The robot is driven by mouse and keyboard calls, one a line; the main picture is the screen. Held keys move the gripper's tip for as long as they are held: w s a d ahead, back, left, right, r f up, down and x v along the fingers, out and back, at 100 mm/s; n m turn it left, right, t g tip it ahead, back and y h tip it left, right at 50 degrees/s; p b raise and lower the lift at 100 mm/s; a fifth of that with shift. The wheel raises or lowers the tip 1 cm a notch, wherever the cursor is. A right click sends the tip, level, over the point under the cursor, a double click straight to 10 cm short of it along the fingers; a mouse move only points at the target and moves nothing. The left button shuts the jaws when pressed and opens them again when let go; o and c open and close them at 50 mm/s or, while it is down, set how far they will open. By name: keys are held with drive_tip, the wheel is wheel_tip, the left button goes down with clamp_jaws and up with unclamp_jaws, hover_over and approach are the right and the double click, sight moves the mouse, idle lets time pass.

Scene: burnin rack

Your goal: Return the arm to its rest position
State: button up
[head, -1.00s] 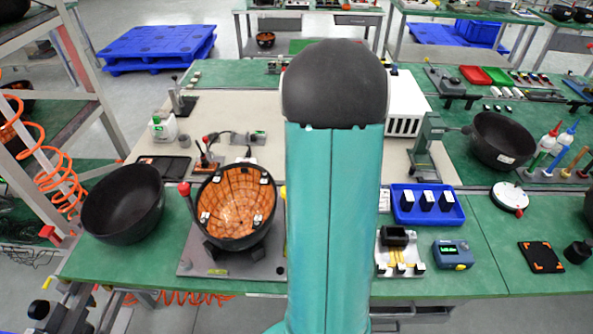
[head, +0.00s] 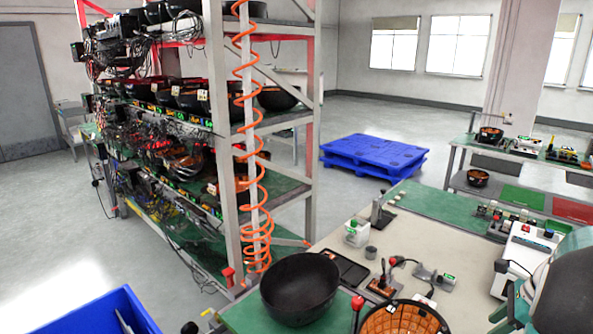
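My arm shows only in part at the lower right edge of the head view. A dark rounded joint cover (head: 569,292) and a little teal shell are visible there. The rest of my arm is cut off by the frame. My gripper is out of view, so I cannot see whether it holds anything.
A workbench (head: 412,240) at lower right carries a black bowl (head: 300,288), an orange-lined bowl (head: 405,318) and small tools. A tall rack (head: 216,120) with bowls, wiring and a coiled orange hose (head: 254,170) stands left of it. Blue pallets (head: 373,156) lie behind; a blue bin (head: 98,315) is at lower left.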

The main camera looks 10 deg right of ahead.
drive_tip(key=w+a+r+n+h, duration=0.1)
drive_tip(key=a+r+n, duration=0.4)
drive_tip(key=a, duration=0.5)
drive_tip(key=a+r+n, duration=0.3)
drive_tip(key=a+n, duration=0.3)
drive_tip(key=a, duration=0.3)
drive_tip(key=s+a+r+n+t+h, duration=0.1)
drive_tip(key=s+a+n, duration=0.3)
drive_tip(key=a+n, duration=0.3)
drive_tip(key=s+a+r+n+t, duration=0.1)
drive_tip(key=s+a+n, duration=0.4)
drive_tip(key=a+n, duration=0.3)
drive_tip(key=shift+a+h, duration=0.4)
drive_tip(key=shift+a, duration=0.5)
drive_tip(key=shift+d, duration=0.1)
